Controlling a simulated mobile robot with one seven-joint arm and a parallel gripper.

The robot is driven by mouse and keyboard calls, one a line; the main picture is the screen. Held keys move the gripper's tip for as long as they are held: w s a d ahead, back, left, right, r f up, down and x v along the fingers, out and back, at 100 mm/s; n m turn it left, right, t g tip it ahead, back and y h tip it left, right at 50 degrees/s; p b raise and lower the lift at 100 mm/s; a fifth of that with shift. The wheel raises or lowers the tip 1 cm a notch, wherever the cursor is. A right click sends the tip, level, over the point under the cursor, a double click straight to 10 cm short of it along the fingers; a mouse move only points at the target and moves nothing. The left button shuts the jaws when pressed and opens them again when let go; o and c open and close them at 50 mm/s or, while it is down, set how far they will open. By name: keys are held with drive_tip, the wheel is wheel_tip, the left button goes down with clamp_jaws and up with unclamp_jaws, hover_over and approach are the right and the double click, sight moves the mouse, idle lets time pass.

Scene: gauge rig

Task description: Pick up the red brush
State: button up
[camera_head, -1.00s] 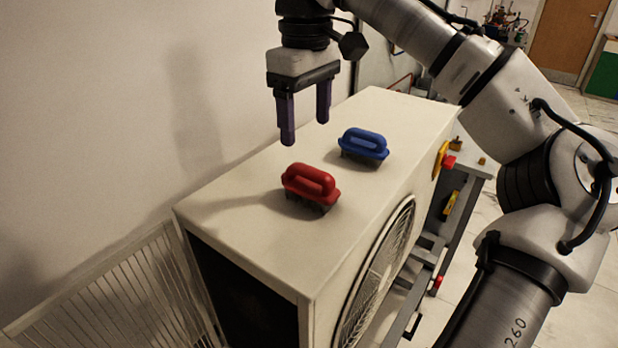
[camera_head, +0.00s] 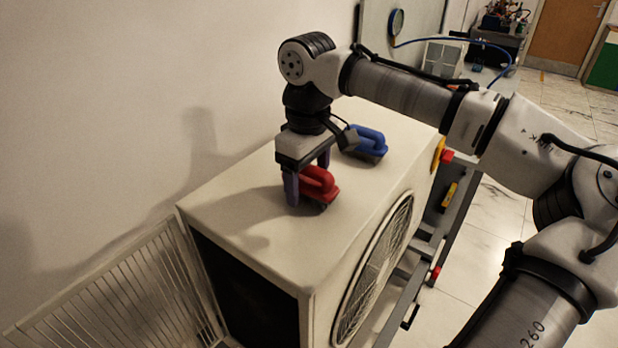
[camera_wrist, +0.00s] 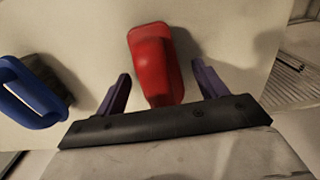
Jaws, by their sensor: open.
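The red brush (camera_head: 319,184) sits upright on top of the white fan unit (camera_head: 240,222), bristles down. My gripper (camera_head: 308,182) is lowered over it, with its purple fingers open. In the wrist view, the red brush (camera_wrist: 155,65) lies between and just beyond the two fingertips of my gripper (camera_wrist: 162,85), with a gap showing on each side. The near finger hides part of the brush in the head view. I cannot tell whether either finger touches it.
A blue brush (camera_head: 367,141) stands close behind the red one; it shows at the left in the wrist view (camera_wrist: 32,98). A wall runs along the unit's left side. A slatted panel (camera_head: 115,290) leans at the front left. The unit's front top is clear.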

drive_tip(key=shift+c, duration=0.4)
drive_tip(key=c, duration=1.1)
drive_tip(key=shift+r, duration=0.15)
drive_tip(key=shift+s+r+p, duration=0.1)
drive_tip(key=shift+r+p, duration=0.9)
drive_tip(key=shift+r, duration=8.9)
